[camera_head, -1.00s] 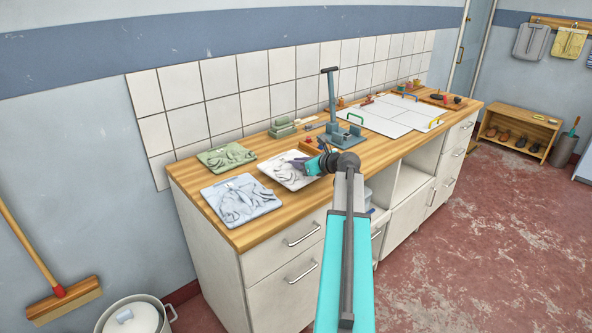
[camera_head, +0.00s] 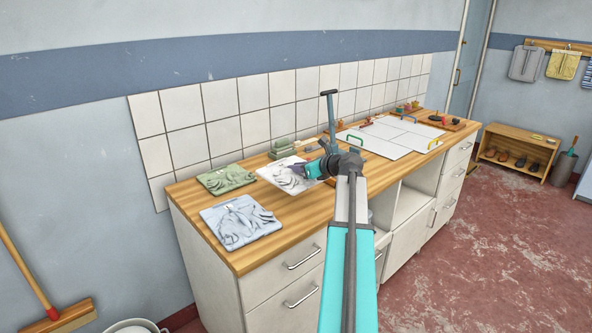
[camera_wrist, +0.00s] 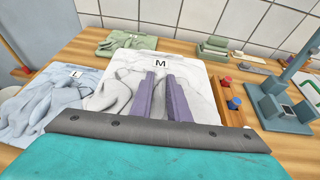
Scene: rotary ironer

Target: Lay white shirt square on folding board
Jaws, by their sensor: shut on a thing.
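The white shirt (camera_head: 288,174), a rumpled square slab, is in my gripper (camera_head: 300,170) above the left part of the wooden counter. In the wrist view the white shirt (camera_wrist: 126,68) carries a label "M", and the two purple fingers of my gripper (camera_wrist: 168,85) lie over its middle. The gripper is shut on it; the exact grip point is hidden. The white folding board (camera_head: 385,136), with green and yellow handles, lies flat and bare toward the right end of the counter.
A pale blue shirt (camera_head: 238,222) labelled "L" and a green shirt (camera_head: 225,179) lie on the counter's left end. A teal press with an upright lever (camera_head: 331,120) stands between the white shirt and the board. Green blocks (camera_head: 283,148) sit near the tiled wall.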

